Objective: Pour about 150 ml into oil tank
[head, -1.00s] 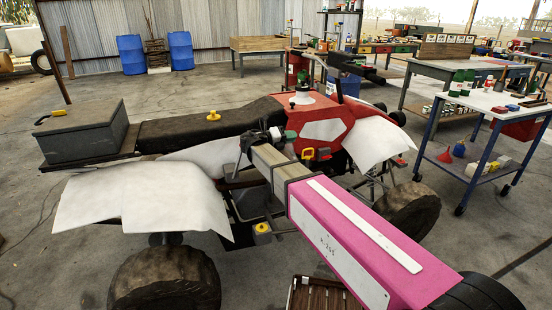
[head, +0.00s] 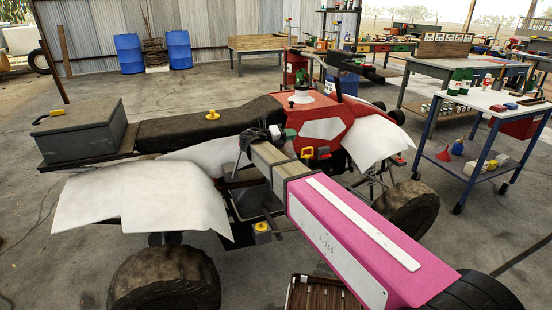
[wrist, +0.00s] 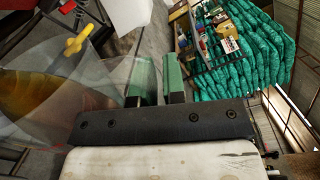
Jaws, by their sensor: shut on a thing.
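My gripper (wrist: 158,85) has its green fingers closed on a clear container (wrist: 95,95) in the wrist view. Amber-brown liquid (wrist: 35,85) shows in the container's left part, away from the fingers. The wrist view is rolled well to the side; I cannot tell whether liquid flows out. In the head view my wrist is over the middle of the red and white quad bike (head: 322,112), and the container is mostly hidden. A yellow cap-like piece (head: 213,116) is on the black seat, and another yellow cap (head: 262,227) sits low beside the frame. I cannot tell which opening is the oil tank's.
A grey box (head: 85,135) stands on the bike's rear rack at left. White fenders (head: 140,195) flank the bike. A blue-legged trolley (head: 490,105) with bottles and a red funnel (head: 444,154) is at right. Blue barrels (head: 130,53) stand by the wall. Floor behind the bike is clear.

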